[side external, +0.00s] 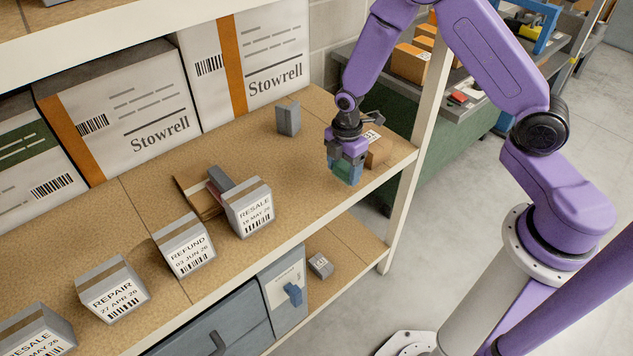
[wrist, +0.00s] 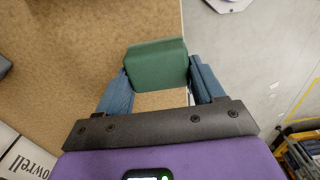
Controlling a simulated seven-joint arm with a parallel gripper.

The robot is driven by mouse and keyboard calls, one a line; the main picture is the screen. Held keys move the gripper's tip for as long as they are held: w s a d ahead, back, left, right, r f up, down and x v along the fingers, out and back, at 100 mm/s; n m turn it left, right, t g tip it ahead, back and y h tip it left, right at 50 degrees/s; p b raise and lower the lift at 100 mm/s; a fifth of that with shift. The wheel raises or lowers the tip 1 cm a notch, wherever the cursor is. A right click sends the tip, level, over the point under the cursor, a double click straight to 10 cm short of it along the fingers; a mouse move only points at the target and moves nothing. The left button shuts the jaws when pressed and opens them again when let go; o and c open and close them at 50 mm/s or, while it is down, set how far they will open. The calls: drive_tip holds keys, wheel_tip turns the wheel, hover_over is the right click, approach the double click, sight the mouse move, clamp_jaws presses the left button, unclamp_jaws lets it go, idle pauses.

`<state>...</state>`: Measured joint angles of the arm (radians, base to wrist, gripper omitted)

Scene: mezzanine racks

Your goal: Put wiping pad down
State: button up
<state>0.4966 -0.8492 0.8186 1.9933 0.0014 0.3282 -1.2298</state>
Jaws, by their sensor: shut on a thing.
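The wiping pad looks like a green block and is mostly hidden by my fingers in the side view (side external: 345,175). In the wrist view its green face (wrist: 157,62) shows between two blue fingers. My gripper (side external: 343,168) points down over the right end of the upper shelf and is shut on the pad; it also shows in the wrist view (wrist: 162,80). The pad is low over the shelf board (side external: 295,178), near its front edge. I cannot tell whether it touches the board.
A small cardboard box (side external: 379,152) stands close behind my gripper. A grey block (side external: 288,118) stands further back. A white post (side external: 410,180) stands at the right. Board between RESALE and my gripper is clear.

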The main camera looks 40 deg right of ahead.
hover_over(314, 184)
drive_tip(key=shift+f, duration=1.75)
drive_tip(key=shift+f, duration=0.1)
drive_tip(key=o, duration=1)
drive_tip(key=shift+o, duration=0.2)
drive_tip(key=shift+r, duration=2.1)
